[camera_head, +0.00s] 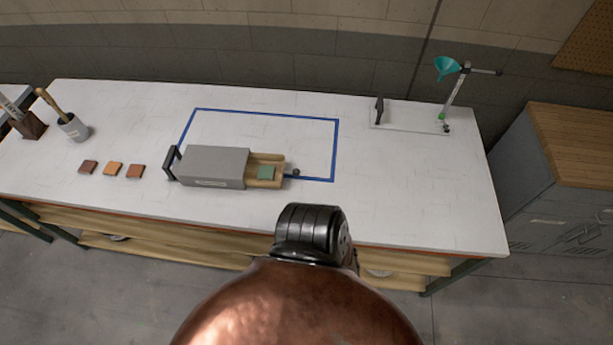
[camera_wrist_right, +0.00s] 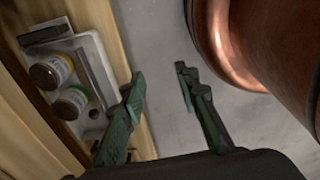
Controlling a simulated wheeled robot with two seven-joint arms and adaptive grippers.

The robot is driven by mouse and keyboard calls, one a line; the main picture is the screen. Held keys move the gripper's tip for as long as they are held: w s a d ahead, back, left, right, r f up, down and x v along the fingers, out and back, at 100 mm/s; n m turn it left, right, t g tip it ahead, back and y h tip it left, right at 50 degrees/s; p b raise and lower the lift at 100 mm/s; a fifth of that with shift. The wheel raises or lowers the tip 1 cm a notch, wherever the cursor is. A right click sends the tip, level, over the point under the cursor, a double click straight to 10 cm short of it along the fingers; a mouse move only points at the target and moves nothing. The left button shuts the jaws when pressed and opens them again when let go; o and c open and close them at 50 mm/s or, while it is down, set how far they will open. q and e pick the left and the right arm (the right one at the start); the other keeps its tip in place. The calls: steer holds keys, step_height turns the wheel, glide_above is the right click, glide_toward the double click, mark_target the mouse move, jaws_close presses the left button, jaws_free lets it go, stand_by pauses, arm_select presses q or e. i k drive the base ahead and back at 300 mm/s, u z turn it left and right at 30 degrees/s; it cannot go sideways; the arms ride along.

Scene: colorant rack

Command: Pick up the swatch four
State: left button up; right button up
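A green square swatch (camera_head: 266,172) lies in the wooden drawer (camera_head: 281,160) pulled out of a grey box (camera_head: 213,160) on the white table. Three more swatches lie in a row at the table's left: a dark brown one (camera_head: 88,167), an orange one (camera_head: 113,169) and a reddish-brown one (camera_head: 135,171). No number shows on any swatch, so I cannot tell which is four. My right gripper (camera_wrist_right: 160,77) is open and empty in the right wrist view, its fingers apart beside a wooden shelf. No swatch shows there. My left gripper is not in view.
A blue outline (camera_head: 336,150) is marked on the white table (camera_head: 420,200). A grey cup (camera_head: 74,127) stands at the left, and a stand with a teal funnel (camera_head: 446,67) at the back right. Jars (camera_wrist_right: 50,72) sit in a tray on the shelf.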

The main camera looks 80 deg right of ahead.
mark_target(266, 172)
steer(key=k, duration=0.35)
steer(key=z, duration=0.75)
